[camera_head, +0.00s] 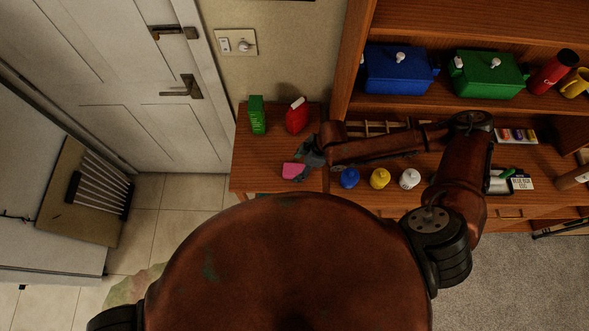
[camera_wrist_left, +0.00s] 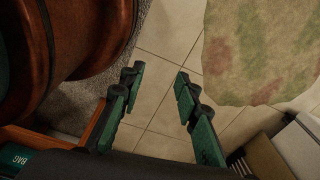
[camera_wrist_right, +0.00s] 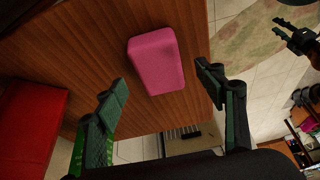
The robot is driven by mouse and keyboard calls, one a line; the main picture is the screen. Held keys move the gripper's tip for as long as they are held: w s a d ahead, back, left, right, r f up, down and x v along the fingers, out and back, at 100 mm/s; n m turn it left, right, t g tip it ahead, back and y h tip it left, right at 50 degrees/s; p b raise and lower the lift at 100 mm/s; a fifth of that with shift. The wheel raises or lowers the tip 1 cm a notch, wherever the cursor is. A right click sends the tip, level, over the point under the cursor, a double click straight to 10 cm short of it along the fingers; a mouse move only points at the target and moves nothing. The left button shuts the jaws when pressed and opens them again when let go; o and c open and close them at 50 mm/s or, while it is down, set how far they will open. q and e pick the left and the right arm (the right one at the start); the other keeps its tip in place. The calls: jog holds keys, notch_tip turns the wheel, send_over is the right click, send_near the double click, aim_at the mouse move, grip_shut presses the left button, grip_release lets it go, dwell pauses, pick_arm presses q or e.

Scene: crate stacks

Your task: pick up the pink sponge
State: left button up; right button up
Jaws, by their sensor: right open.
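The pink sponge (camera_head: 291,171) lies on the left end of the wooden desk in the head view. In the right wrist view the sponge (camera_wrist_right: 156,61) lies flat on the wood, just beyond the fingertips and roughly between their lines. My right gripper (camera_head: 308,158) is beside the sponge, and in its wrist view the gripper (camera_wrist_right: 162,84) is open with nothing between the fingers. My left gripper (camera_wrist_left: 160,76) is open and empty above the tiled floor. It is not seen in the head view.
Blue (camera_head: 349,178), yellow (camera_head: 380,178) and white (camera_head: 410,179) items line the desk to the right. The desk's left edge (camera_head: 233,165) is close to the sponge.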

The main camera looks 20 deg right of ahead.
aim_at(294, 169)
jog(key=x, duration=0.2)
jog(key=shift+w+a+f, duration=0.2)
jog(key=shift+a+f, duration=0.05)
jog(key=shift+a, duration=0.05)
jog(key=shift+a+f, duration=0.15)
jog(key=shift+f, duration=0.25)
jog(key=c, duration=0.8)
jog(key=shift+c, duration=1.2)
pick_arm(q)
jog(key=shift+w+r, duration=0.2)
jog(key=shift+w, duration=0.25)
jog(key=shift+w+r, duration=0.2)
jog(key=shift+w, duration=0.25)
jog(key=shift+w, duration=0.15)
